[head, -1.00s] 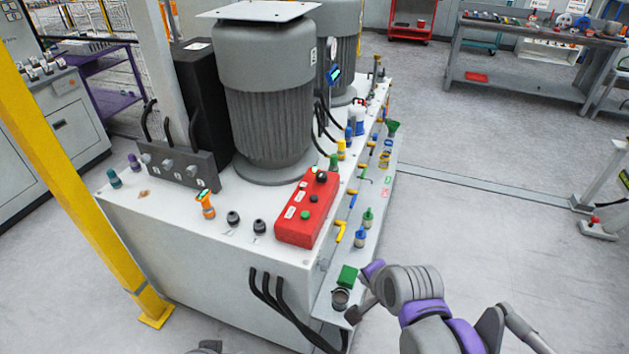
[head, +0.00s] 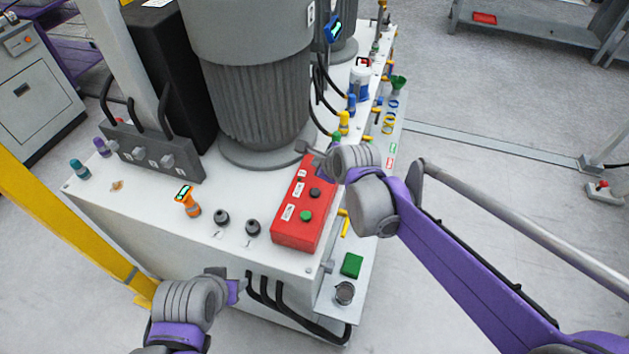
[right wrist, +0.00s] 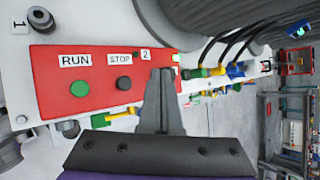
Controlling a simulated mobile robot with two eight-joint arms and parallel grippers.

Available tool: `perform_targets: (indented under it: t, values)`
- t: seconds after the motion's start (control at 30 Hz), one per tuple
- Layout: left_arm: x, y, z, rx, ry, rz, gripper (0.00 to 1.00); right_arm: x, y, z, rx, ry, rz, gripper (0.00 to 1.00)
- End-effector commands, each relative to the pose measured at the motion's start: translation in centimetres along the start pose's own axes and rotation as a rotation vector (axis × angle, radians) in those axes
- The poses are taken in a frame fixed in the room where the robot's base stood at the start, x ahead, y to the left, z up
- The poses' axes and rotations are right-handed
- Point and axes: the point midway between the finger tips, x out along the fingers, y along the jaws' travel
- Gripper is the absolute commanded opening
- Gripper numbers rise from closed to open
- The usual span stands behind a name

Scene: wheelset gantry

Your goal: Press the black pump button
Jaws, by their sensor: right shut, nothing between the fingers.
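The red control box (head: 292,238) sits on the white cabinet top. It carries a black button (head: 315,193) and, nearer its front, a green button (head: 306,216). In the right wrist view the black button (right wrist: 124,84) lies under a STOP label and the green button (right wrist: 79,89) under a RUN label. My right gripper (head: 303,147) is over the far end of the box, shut and empty. In the right wrist view its fingertips (right wrist: 162,73) are right of the black button, apart from it in the picture. My left gripper (head: 243,286) is low in front of the cabinet; its fingers are unclear.
A large grey motor (head: 255,100) stands behind the box to the left. Two dark caps and an orange gauge (head: 187,200) stand left of the box. Black hoses (head: 270,295) run down the cabinet front. Colored fittings line the right edge. Open floor lies to the right.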

Motion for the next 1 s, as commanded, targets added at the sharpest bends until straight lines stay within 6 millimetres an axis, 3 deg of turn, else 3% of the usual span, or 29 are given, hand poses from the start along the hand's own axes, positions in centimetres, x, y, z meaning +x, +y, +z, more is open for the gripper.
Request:
perform_targets:
  t: [0.47,1.0]
  values:
    - [0.3,0.0,0.4,0.000,-0.003,0.000,0.50,0.4,0.3,-0.3,0.001,0.001,0.001,0.00]
    - [4.2,0.0,4.0,0.000,-0.031,0.000,0.50,5.0,3.7,-3.7,0.001,0.000,0.001,0.00]
